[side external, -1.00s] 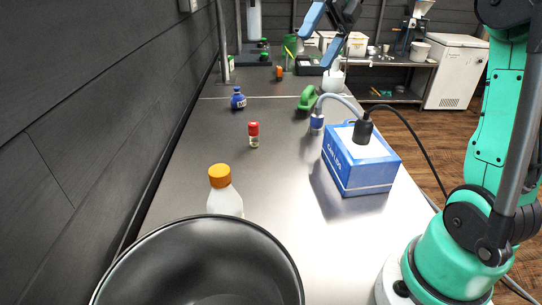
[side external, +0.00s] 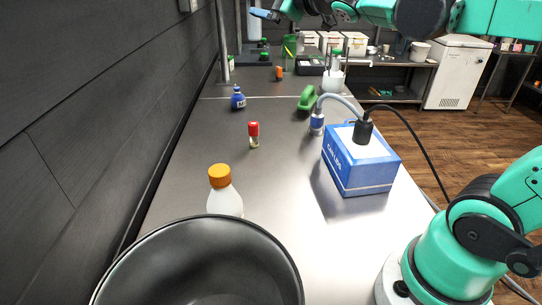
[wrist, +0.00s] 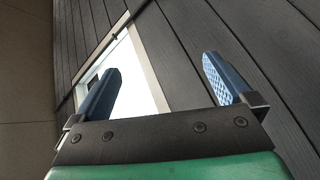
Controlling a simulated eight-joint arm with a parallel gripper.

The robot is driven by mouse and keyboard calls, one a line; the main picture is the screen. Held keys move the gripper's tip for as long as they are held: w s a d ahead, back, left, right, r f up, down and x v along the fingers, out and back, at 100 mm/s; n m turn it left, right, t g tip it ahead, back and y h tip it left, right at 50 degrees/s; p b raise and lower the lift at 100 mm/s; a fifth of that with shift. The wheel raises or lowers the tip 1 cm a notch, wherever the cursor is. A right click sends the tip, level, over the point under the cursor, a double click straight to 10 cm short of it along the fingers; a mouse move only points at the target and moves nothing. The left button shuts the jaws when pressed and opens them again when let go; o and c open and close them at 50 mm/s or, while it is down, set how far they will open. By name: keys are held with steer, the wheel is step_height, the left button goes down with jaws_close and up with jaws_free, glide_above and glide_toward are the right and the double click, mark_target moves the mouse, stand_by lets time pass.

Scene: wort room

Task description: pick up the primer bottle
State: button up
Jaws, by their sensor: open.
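No label reads as primer, so I cannot tell which bottle is the primer bottle. A small blue bottle with a white label (side external: 238,99) stands upright on the bench's left side. A small red-capped vial (side external: 254,135) stands nearer the camera. A white bottle with an orange cap (side external: 222,190) stands behind the black bowl, its lower part hidden by the rim. My gripper (side external: 267,13) is high above the bench at the picture's top, partly cut off. In the wrist view its two blue fingers (wrist: 160,63) are apart with nothing between them, facing dark wall boards and a bright panel.
A large black bowl (side external: 205,265) fills the near left. A blue and white box (side external: 360,165) with a cabled device on it stands at right. A green-handled object (side external: 307,98) lies beyond it. The steel bench (side external: 200,140) is clear between the blue bottle and vial.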

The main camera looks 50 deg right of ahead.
steer(key=s+a+f+m+g+y, duration=0.1)
steer(key=s+a+f+m+g, duration=0.1)
steer(key=f, duration=0.4)
steer(key=s+a+f+m+g+y, duration=0.1)
steer(key=s+a+f+m+g, duration=0.1)
steer(key=s+f+m+g, duration=0.2)
steer(key=s+a+f+m+g+y, duration=0.1)
steer(key=s+a+f+m+g, duration=0.2)
steer(key=s+f, duration=0.3)
step_height(320, 180, down, 4)
steer(key=shift+f+g, duration=0.25)
steer(key=shift+g, duration=0.35)
steer(key=shift+s+a+f+m+g, duration=0.3)
steer(key=shift+s+a+f, duration=0.2)
steer(key=c, duration=0.3)
steer(key=shift+s+a+f+y, duration=0.1)
steer(key=shift+s+a+y, duration=0.05)
steer(key=shift+y, duration=0.15)
steer(key=shift+c, duration=0.2)
